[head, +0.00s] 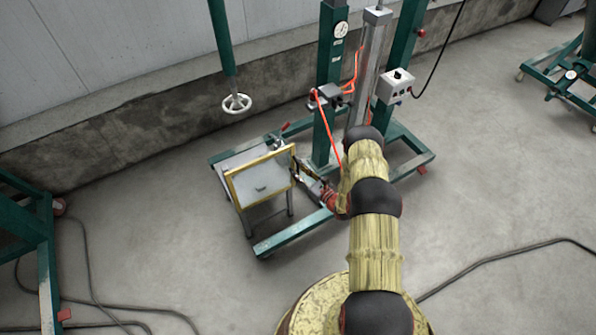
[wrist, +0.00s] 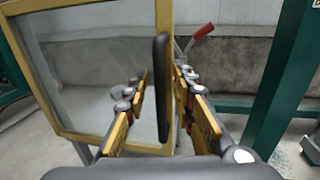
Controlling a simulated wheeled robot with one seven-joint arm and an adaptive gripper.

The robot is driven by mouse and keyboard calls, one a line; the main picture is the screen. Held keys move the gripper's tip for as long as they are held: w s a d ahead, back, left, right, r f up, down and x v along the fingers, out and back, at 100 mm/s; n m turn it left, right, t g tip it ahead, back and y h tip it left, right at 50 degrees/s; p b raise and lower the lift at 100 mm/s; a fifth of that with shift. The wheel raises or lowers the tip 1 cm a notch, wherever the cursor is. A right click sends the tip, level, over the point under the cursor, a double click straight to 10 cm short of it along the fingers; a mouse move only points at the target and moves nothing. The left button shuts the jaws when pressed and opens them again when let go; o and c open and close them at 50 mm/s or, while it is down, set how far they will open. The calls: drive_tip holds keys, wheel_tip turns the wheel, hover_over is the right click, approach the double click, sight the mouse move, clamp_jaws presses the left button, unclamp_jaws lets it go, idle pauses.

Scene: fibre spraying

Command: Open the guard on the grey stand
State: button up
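The guard (head: 233,193) is a clear panel in a yellow frame, standing upright at the front of the small grey stand (head: 248,226). In the wrist view the guard (wrist: 80,138) fills the left half, with a black upright bar handle (wrist: 162,90) near its right edge. My gripper (head: 297,171) is at the guard's right side. In the wrist view my gripper (wrist: 160,98) is open, one finger on each side of the handle, with gaps visible on both sides. Whether the fingertips reach past the handle is hard to tell.
A green frame (head: 322,140) with a gauge, orange hoses and a grey control box (head: 394,86) rises behind my arm. A white handwheel (head: 237,103) hangs at the back. A red-handled lever (wrist: 202,32) is beyond the guard. Cables lie on the floor.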

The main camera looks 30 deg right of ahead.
drive_tip(key=shift+c, duration=1.2)
drive_tip(key=c, duration=0.4)
clamp_jaws()
